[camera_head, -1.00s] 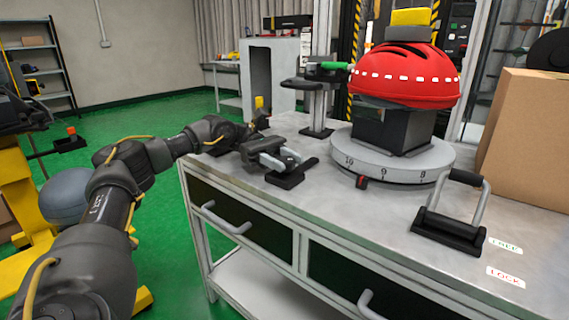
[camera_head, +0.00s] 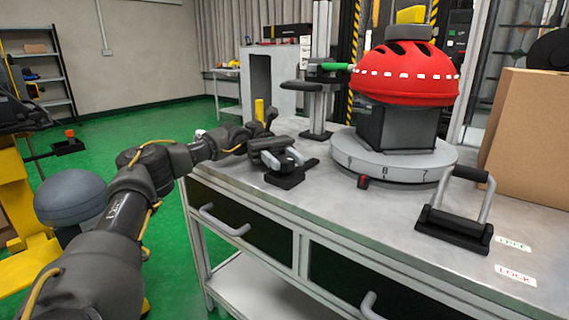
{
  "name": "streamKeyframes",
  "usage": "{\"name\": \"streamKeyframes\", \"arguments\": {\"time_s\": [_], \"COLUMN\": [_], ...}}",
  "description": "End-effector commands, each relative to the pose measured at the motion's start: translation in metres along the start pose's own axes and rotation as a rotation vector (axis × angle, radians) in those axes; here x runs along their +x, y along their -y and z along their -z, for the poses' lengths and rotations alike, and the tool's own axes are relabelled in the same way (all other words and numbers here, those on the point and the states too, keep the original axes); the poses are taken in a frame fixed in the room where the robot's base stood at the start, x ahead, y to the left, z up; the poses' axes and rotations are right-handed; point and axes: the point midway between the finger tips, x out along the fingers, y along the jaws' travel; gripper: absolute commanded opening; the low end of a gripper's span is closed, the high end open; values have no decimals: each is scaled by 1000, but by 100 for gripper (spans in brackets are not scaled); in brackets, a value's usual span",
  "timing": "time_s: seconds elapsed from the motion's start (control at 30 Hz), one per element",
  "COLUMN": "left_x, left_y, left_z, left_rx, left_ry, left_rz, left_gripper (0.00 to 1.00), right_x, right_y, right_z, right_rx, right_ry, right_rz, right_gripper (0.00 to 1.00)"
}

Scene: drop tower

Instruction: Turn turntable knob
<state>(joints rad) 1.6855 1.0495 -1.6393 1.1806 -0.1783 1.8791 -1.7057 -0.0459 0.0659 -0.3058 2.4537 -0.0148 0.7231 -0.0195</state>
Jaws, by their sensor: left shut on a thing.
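The turntable (camera_head: 400,163) is a round grey disc with numbers on its rim, standing on the metal bench. An 8 faces front, above a small red-tipped pointer (camera_head: 362,182) and to its right. A red helmet (camera_head: 405,75) sits on a dark block (camera_head: 396,125) on the disc. The knob sits on a black base (camera_head: 287,178) left of the turntable. My left gripper (camera_head: 283,157) reaches in from the left and is shut on the knob, mostly hiding it. My right gripper is not in view.
A U-shaped handle (camera_head: 455,212) on a black base stands at the front right, beside FREE and LOCK labels (camera_head: 515,275). A cardboard box (camera_head: 530,140) is behind it. A post with a green-tipped arm (camera_head: 318,100) stands behind the knob.

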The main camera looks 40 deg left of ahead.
Motion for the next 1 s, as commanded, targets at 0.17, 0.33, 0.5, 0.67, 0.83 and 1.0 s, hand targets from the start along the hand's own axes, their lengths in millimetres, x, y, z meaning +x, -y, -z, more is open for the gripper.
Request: {"name": "streamKeyframes", "arguments": {"time_s": [0.17,0.33,0.5,0.67,0.83,1.0], "left_x": [1,1,1,1,1,0], "left_y": [0,0,0,0,0,0], "left_z": [3,2,2,2,2,1], "left_rx": [-5,-6,-6,-6,-4,-2], "left_ry": [1,1,1,1,1,1], "left_rz": [29,37,38,38,35,34], "left_gripper": [19,19,19,43,62,62], "right_x": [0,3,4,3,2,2], "right_y": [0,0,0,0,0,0], "right_z": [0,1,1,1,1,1], "right_rx": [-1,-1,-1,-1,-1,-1], "right_ry": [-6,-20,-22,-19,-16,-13], "right_rz": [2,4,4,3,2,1], "right_gripper": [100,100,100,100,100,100]}}
